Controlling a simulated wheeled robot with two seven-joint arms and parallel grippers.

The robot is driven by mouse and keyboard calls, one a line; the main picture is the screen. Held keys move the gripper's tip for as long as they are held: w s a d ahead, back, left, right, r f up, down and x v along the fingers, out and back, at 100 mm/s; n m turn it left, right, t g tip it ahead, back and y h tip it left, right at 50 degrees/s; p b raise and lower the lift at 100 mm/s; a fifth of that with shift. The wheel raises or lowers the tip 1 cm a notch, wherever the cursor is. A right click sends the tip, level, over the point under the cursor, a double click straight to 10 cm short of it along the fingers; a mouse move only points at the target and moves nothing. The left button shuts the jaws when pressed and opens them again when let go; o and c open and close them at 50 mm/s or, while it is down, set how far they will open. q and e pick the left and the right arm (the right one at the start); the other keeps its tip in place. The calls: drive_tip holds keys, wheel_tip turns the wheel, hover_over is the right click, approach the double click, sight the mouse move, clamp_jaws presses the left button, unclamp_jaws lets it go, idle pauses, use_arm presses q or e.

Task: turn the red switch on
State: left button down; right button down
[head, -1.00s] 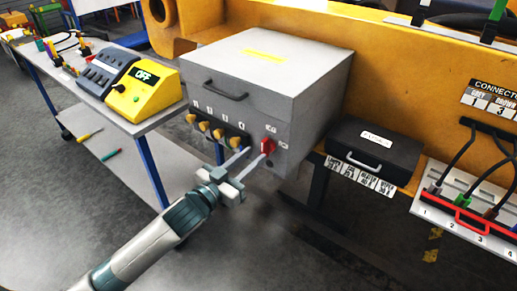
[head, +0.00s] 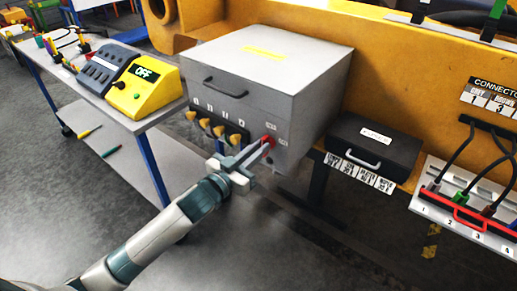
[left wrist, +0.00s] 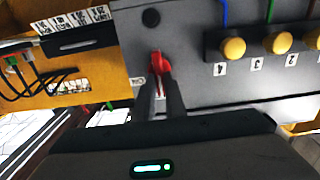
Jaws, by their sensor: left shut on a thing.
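The red switch (left wrist: 161,66) sits on the front panel of a grey box (head: 262,85). In the head view the switch (head: 269,141) is partly covered by my fingers. My left gripper (head: 262,150) reaches in from the lower left and is shut on the red switch. In the left wrist view its two dark fingertips (left wrist: 161,84) lie on either side of the red handle. Which position the switch is in I cannot tell. My right gripper is in neither view.
Several yellow knobs (left wrist: 233,48) line the panel beside the switch. A yellow unit reading OFF (head: 146,88) stands on the bench at left. A black case (head: 373,148) lies to the right. The floor below the box is clear.

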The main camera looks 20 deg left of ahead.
use_arm(q)
drive_tip(key=shift+s+d+f+m+p, duration=0.15)
drive_tip(key=shift+m+p, duration=0.85)
drive_tip(key=shift+m, duration=2)
drive_tip(key=shift+d+f+m+p, duration=0.2)
drive_tip(key=shift+m+p, duration=0.75)
drive_tip(key=shift+m, duration=2.05)
drive_tip(key=shift+s+d+f+m+p, duration=0.15)
drive_tip(key=shift+m+p, duration=0.85)
drive_tip(key=shift+m, duration=2)
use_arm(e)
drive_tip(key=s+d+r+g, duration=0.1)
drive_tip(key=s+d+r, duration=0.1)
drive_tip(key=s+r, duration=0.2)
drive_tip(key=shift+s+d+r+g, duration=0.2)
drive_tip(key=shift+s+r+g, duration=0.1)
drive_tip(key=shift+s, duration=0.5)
use_arm(q)
drive_tip(key=shift+w, duration=0.1)
